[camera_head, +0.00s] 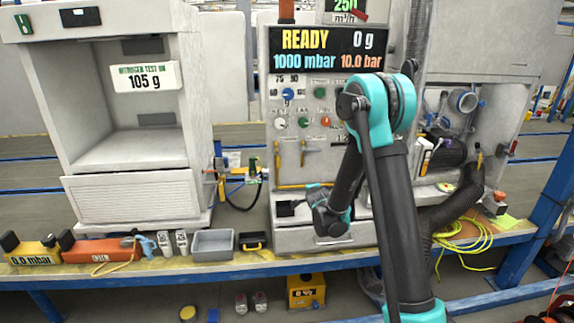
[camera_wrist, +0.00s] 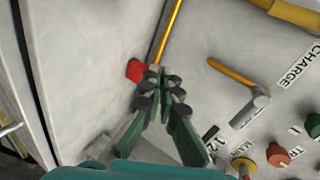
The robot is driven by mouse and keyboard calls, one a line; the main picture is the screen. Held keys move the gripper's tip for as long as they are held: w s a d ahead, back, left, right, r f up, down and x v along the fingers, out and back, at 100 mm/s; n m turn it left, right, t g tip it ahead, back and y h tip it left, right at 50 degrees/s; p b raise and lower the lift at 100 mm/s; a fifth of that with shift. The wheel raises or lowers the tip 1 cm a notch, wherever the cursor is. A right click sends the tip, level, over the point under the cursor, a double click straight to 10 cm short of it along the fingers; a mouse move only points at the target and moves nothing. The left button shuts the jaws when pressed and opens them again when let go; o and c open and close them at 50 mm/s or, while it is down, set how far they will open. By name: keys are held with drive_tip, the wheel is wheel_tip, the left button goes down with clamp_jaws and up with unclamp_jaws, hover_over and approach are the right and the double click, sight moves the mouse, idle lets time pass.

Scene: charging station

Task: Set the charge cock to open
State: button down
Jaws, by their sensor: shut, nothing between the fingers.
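The charge cock (camera_wrist: 235,78) shows in the wrist view right of my fingers. It has a yellow lever on a grey round body, beside a CHARGE label (camera_wrist: 299,66) on the pale panel. The lever runs slantwise, up and left from the body. My gripper (camera_wrist: 155,78) is shut and empty, its dark pads together near a red piece (camera_wrist: 135,70) and a long yellow bar (camera_wrist: 170,30). The fingertips are apart from the charge cock. In the head view two small levers show on the panel; I cannot tell which is the charge cock. My arm hides part of the panel.
Orange (camera_wrist: 278,155) and green (camera_wrist: 313,125) knobs stand near the cock. The display (camera_head: 328,50) reads READY, 0 g, 1000 mbar and 10.0 bar. A white cabinet (camera_head: 135,200) stands left, a grey bin (camera_head: 213,243) at the bench front, and yellow hose (camera_head: 470,235) lies right.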

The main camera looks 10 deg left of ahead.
sight(278, 157)
drive_tip(key=shift+s+d+f+n+g+y, duration=0.1)
drive_tip(key=shift+d+f+n+g+y, duration=0.2)
drive_tip(key=shift+f, duration=0.2)
drive_tip(key=shift+s+d+f+n+g+y, duration=0.1)
drive_tip(key=shift+f+n+g+y, duration=0.15)
drive_tip(key=shift+f+g, duration=0.2)
drive_tip(key=shift+a+f+n+g+y, duration=0.15)
drive_tip(key=shift+n+g+y, duration=0.1)
drive_tip(key=shift+y, duration=0.2)
drive_tip(key=shift+s+a+n+y, duration=0.15)
drive_tip(key=shift+n+y, duration=0.15)
drive_tip(key=shift+y, duration=0.2)
drive_tip(key=shift+a+r+n+g+y, duration=0.1)
drive_tip(key=shift+r+n+g+y, duration=0.2)
drive_tip(key=shift+y, duration=0.1)
wheel_tip(278, 157, up, 12)
drive_tip(key=n+t+y, duration=0.2)
drive_tip(key=n+y, duration=0.2)
drive_tip(key=y, duration=0.3)
drive_tip(key=s+a+f+x, duration=0.1)
drive_tip(key=x, duration=1.1)
drive_tip(key=shift+a, duration=0.3)
